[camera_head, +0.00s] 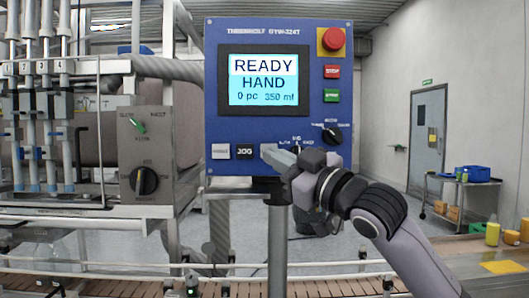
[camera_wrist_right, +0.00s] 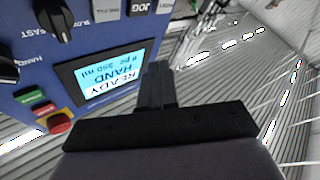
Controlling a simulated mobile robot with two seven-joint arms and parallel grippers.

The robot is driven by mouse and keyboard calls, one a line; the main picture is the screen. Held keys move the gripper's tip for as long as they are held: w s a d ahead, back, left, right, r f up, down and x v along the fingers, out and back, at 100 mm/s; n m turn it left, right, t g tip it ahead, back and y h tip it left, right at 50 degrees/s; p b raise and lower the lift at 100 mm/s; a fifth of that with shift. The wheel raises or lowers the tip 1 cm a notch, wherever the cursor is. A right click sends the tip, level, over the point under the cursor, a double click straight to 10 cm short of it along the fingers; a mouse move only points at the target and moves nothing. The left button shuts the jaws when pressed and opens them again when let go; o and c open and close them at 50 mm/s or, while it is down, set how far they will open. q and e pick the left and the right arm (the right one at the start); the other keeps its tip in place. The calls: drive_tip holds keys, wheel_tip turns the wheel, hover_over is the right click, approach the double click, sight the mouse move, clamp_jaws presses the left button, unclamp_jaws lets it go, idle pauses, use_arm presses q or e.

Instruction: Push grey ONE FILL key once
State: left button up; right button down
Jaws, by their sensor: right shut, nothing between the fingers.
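The fingers also show in the right wrist view (camera_wrist_right: 157,75). My left gripper is not in view.
The screen (camera_head: 263,80) reads READY, HAND, 0 pc, 350 ml. A red emergency knob (camera_head: 331,40), red STOP key (camera_head: 332,71), green key (camera_head: 331,95) and selector knob (camera_head: 331,134) are on the panel's right. Filler tubes (camera_head: 45,120) stand left; a conveyor (camera_head: 120,286) runs below.

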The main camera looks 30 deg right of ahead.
drive_tip(key=w+d+p, duration=0.3)
drive_tip(key=w+d, duration=0.1)
drive_tip(key=w, duration=0.3)
drive_tip(key=shift+w+d, duration=0.25)
drive_tip(key=shift+d, duration=0.05)
idle(0.3)
idle(1.9)
drive_tip(key=shift+w+d+p, duration=0.25)
drive_tip(key=shift+w+p, duration=0.1)
drive_tip(key=shift+p, duration=0.35)
